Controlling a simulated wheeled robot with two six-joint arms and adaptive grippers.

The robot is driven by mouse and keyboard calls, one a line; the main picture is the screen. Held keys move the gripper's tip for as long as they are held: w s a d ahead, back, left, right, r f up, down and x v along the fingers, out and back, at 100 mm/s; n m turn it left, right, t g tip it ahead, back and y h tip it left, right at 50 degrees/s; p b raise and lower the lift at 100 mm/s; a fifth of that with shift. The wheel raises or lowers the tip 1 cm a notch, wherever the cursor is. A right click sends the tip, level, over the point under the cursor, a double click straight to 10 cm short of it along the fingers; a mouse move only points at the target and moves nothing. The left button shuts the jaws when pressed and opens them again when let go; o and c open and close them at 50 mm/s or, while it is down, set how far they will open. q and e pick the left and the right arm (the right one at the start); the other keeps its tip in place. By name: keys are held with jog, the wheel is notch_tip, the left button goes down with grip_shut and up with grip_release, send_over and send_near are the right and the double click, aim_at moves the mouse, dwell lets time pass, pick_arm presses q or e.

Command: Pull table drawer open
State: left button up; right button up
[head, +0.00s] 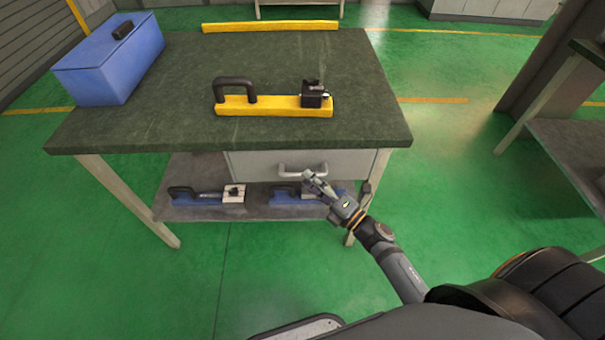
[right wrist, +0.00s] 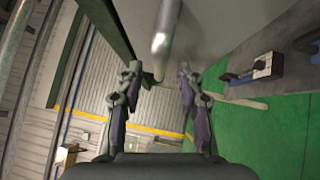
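The table (head: 200,140) has a dark green top, and its grey drawer (head: 250,163) sits under the front edge, looking shut. A pale bar handle (head: 290,174) is on the drawer front. My right gripper (head: 311,177) is at the handle's right part in the head view. In the right wrist view my right gripper (right wrist: 159,68) is open, its two fingers apart. The handle (right wrist: 163,32) shows just beyond and between the fingertips; I cannot tell whether they touch it. My left gripper is not in view.
A blue box (head: 110,65) and a yellow tool with a black handle (head: 262,104) are on the tabletop. Blue tools (head: 208,196) lie on the lower shelf below the drawer. The green floor in front of the table is clear.

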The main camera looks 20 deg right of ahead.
jog(key=shift+x, duration=1.7)
grip_shut()
